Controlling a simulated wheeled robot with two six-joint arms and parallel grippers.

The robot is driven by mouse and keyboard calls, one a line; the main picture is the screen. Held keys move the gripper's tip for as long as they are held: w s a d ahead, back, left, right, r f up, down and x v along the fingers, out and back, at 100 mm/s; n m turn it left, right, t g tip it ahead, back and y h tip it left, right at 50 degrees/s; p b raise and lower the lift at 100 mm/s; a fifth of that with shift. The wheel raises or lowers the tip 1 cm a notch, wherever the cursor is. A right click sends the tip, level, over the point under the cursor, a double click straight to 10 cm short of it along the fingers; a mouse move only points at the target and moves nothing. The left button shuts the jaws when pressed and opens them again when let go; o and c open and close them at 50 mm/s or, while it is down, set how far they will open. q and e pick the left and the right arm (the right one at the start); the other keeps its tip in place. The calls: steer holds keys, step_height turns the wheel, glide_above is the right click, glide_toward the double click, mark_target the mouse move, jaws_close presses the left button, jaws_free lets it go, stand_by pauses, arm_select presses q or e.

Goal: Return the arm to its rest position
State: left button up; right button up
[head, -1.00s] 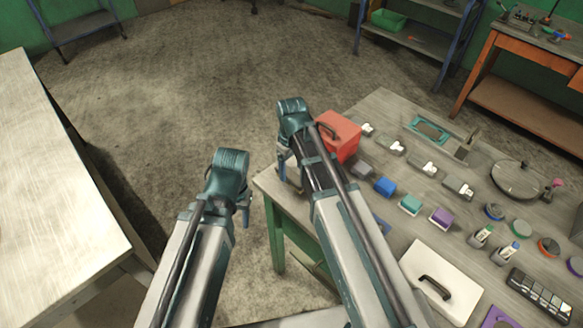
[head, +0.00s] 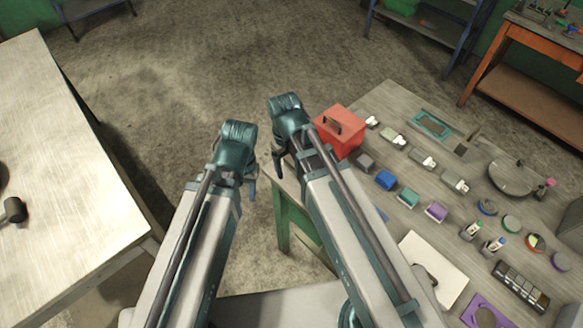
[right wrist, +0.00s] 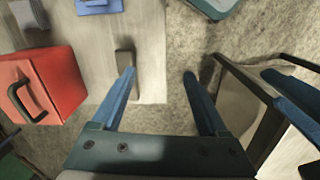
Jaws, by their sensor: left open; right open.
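My two arms reach forward side by side in the head view. My left gripper (head: 250,187) hangs over the floor gap between the two tables, its jaws partly hidden by the wrist. My right gripper (head: 279,165) is at the near left corner of the right table, just left of the red box. In the right wrist view, the right gripper (right wrist: 159,76) has its two blue fingers wide apart with nothing between them. The floor and the table's edge show beyond them. Which arm the task means cannot be told.
The right table (head: 372,104) holds a red box (head: 340,131), a blue block (head: 386,180), a white panel with a black handle (head: 432,265) and several small items. A pale table (head: 70,190) stands left. Floor (head: 230,60) ahead is clear.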

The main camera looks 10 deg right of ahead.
steer(key=s+a+m, duration=0.1)
steer(key=s, duration=0.6)
steer(key=shift+a+h, duration=0.3)
steer(key=shift+a, duration=0.1)
steer(key=shift+f+b, duration=0.3)
steer(key=shift+b, duration=0.05)
stand_by(1.0)
